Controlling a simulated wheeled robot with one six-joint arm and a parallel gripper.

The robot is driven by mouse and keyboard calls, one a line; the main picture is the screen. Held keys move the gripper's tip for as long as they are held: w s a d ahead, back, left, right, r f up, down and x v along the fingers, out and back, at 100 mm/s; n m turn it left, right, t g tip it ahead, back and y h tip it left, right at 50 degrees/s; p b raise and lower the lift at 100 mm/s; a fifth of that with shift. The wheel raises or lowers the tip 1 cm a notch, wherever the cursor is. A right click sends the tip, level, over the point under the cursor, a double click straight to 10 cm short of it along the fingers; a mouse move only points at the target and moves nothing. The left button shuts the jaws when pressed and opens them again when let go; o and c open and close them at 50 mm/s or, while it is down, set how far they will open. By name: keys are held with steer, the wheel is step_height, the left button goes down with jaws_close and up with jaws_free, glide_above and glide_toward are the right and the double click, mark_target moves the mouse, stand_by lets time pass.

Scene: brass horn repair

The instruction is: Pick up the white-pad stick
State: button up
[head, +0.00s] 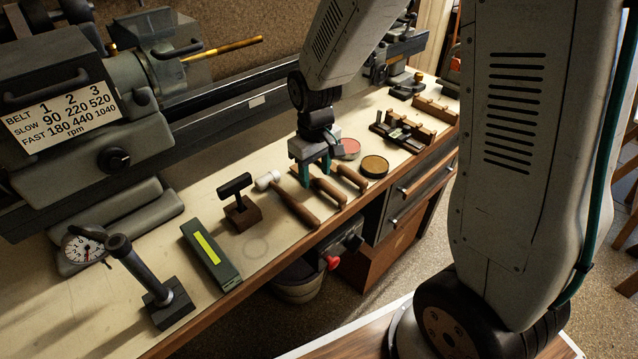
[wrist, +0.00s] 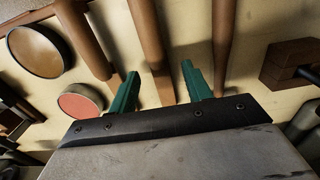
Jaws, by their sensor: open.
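My gripper (head: 314,172) is open above the bench, with green fingers spread apart. In the wrist view, its fingers (wrist: 160,86) reach toward a middle wooden handle (wrist: 150,45), which runs between their lines; no contact shows. The same middle handle (head: 328,190) lies just under the gripper in the head view, its far end hidden. A second wooden handle (head: 352,178) lies to its right, and a white-headed tool with a wooden handle (head: 297,208) lies to its left. I cannot tell for sure which one is the white-pad stick.
A round brown tin (head: 374,167) and a pinkish-red one (head: 349,149) stand right of the handles. A small black stake on a wooden block (head: 241,212) is to the left. A rack (head: 402,134) stands farther right. The lathe (head: 150,90) lines the back; the bench front edge is close.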

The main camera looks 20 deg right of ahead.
step_height(320, 180, down, 2)
steer(key=shift+f, duration=0.1)
jaws_close()
steer(key=shift+r, duration=0.25)
